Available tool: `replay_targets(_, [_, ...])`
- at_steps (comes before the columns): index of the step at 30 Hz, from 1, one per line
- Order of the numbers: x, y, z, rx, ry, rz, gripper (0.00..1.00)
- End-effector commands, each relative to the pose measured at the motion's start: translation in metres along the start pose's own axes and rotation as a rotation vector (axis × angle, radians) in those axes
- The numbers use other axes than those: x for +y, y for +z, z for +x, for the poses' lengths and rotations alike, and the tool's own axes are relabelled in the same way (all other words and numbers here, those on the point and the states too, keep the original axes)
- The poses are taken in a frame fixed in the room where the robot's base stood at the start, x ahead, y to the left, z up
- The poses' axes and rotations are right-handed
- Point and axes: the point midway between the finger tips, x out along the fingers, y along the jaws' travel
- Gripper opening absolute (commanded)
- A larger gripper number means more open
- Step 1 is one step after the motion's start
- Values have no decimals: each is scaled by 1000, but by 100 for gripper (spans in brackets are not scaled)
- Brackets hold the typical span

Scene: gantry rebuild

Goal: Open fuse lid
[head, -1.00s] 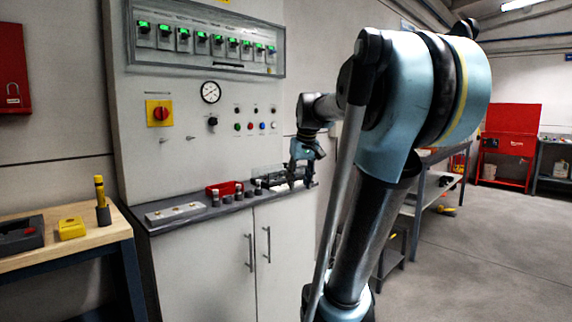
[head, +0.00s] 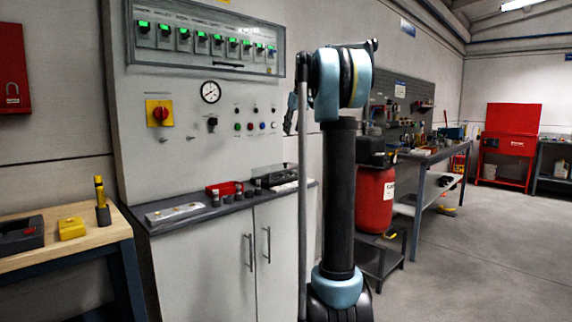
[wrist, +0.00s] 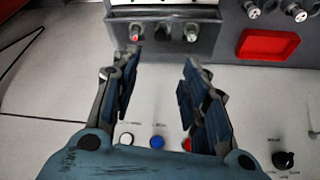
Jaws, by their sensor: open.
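The fuse lid appears to be the wide framed cover (head: 205,70) over the row of green-lit breakers, high on the panel. It looks shut, with a dark handle (head: 228,66) along its lower edge. It does not show in the wrist view. My gripper (head: 289,125) is lower, at the panel's right edge, partly hidden by my arm. In the wrist view my gripper (wrist: 160,70) has its blue fingers spread, with nothing between them. That view is upside down and shows the panel face and the shelf items.
A dark box (head: 277,178), which also shows in the wrist view (wrist: 165,38), and a red tray (head: 224,189) stand on the shelf. A rotary switch (head: 159,113), gauge (head: 210,92) and buttons sit below the cover. A wooden table (head: 80,241) stands left; open floor lies right.

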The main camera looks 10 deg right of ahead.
Motion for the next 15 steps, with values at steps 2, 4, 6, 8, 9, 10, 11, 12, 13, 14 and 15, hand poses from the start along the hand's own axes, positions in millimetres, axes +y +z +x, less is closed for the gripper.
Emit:
replay_targets(2, [1,-2,4,1,0,-1,41])
replay_targets(4, [1,-2,11,1,0,-2,41])
replay_targets(6, [0,-2,20,1,-1,-2,41])
replay_targets(8, [0,-2,30,1,-1,-3,41])
replay_targets(9, [0,-2,37,1,-1,-3,41])
replay_targets(10, [0,-2,42,1,-1,-3,41])
replay_targets(11, [0,-2,48,1,-1,-3,41])
replay_targets(12, [0,-2,55,1,-1,-2,41])
replay_targets(13, [0,-1,60,1,-1,-2,41])
replay_targets(14, [0,-2,65,1,-1,-2,41])
replay_targets(15, [0,-1,72,1,-1,-2,41])
